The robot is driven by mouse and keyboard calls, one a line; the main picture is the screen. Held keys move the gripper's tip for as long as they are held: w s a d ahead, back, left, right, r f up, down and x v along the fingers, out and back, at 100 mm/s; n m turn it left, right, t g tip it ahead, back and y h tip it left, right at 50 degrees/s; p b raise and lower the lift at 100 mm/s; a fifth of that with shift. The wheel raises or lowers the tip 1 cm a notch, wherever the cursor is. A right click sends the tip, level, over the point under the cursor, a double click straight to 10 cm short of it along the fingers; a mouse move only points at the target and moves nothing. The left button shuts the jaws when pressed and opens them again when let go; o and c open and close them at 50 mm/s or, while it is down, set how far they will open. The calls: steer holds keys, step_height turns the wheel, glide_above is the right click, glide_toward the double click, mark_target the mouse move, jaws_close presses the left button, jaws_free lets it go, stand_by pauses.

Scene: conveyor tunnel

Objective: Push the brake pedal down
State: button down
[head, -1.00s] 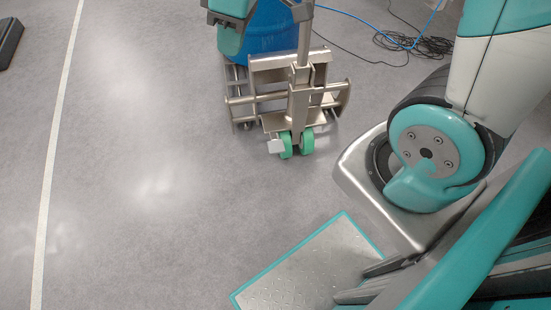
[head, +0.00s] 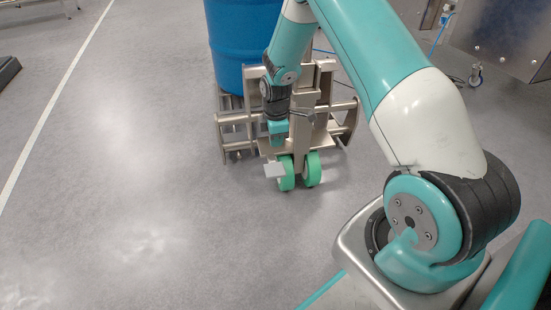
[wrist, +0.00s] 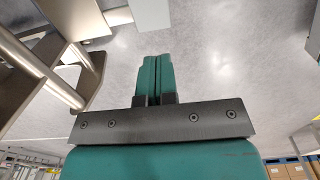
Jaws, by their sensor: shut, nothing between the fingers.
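The brake pedal (head: 274,170) is a small pale grey plate. It sticks out to the left of the green caster wheels (head: 300,171) at the foot of the metal drum trolley (head: 301,120). My gripper (head: 278,142) points down just above the pedal, in front of the trolley frame, with a gap visible between them. In the wrist view its two teal fingers (wrist: 155,75) lie together, shut and empty. A pale block at the top edge there, just beyond the fingertips, looks like the pedal (wrist: 150,14).
A blue drum (head: 242,45) stands on the trolley. The trolley's metal bars are close beside my gripper, on the left in the wrist view (wrist: 45,65). Grey floor to the left is open, with a white line (head: 60,95). A steel cabinet (head: 500,35) stands at the back right.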

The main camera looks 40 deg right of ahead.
mark_target(276, 175)
step_height(276, 175, down, 13)
steer(key=b, duration=0.7)
steer(key=shift+w, duration=0.1)
steer(key=shift+f+p, duration=0.2)
steer(key=shift+p, duration=0.15)
steer(key=shift+s+a+f+p, duration=0.1)
steer(key=shift+f+p, duration=0.1)
steer(key=shift+f, duration=0.45)
steer(key=shift+s+d+f+p, duration=0.15)
steer(key=shift+f+p, duration=0.1)
steer(key=shift+f, duration=0.4)
steer(key=shift+s+a+f+p, duration=0.1)
steer(key=shift+a+f+p, duration=0.1)
steer(key=shift+f, duration=0.45)
steer(key=s+a+r+p, duration=0.1)
steer(key=s+r+p, duration=0.1)
steer(key=r+p, duration=0.2)
steer(key=s+a+r+p, duration=0.1)
steer(key=s+r+p, duration=0.1)
steer(key=r+p, duration=0.3)
step_height(276, 175, up, 4)
steer(key=shift+s+r, duration=0.15)
steer(key=shift+s, duration=0.25)
